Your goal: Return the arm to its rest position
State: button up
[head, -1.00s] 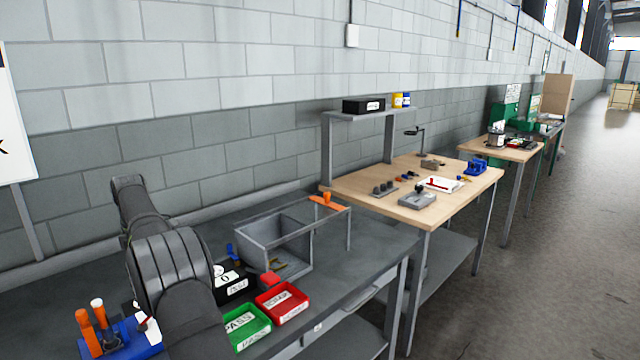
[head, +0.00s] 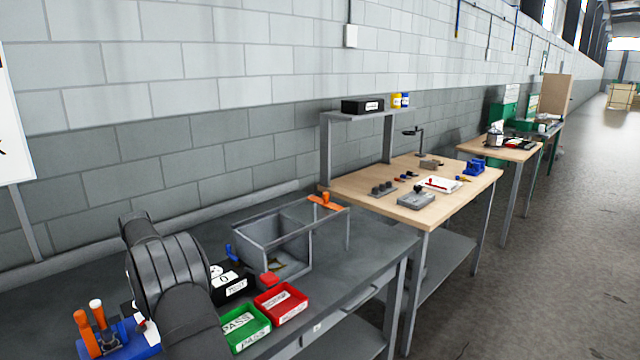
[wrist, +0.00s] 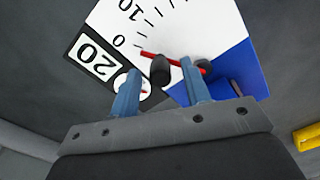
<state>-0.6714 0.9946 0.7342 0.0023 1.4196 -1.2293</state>
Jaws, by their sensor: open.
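My gripper (wrist: 160,88) shows in the wrist view with its two blue fingers apart and nothing held between them. A gauge with a white scale plate (wrist: 172,22), a red needle and a dark round knob (wrist: 160,70) lies just beyond the fingertips. I cannot tell whether the fingers touch it. In the head view my arm's dark links stand at the lower left over the grey bench (head: 350,262). They hide my gripper there.
Blue fixture (head: 125,343) with orange handles stands left of my arm. Green PASS tray (head: 262,318), red tray (head: 300,305) and black box (head: 238,292) lie to the right. An open-framed grey enclosure (head: 285,252) stands behind them. A yellow piece (wrist: 307,136) shows at the wrist view's right.

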notch_tip(320, 180, up, 18)
notch_tip(320, 180, down, 18)
jog(key=shift+f, duration=0.15)
jog(key=shift+d+r+m, duration=0.2)
jog(key=shift+d+m, duration=0.1)
jog(key=shift+m, duration=0.2)
jog(key=m, duration=0.1)
jog(key=d+m, duration=0.1)
jog(key=shift+s+d+m, duration=0.15)
jog(key=shift+s+m, duration=0.15)
jog(key=shift+s, duration=0.1)
jog(key=m, duration=0.1)
jog(key=s+d+m, duration=0.1)
jog(key=m, duration=0.1)
jog(key=d+m, duration=0.1)
jog(key=shift+s+m, duration=0.3)
jog(key=shift+s, duration=0.1)
notch_tip(320, 180, up, 8)
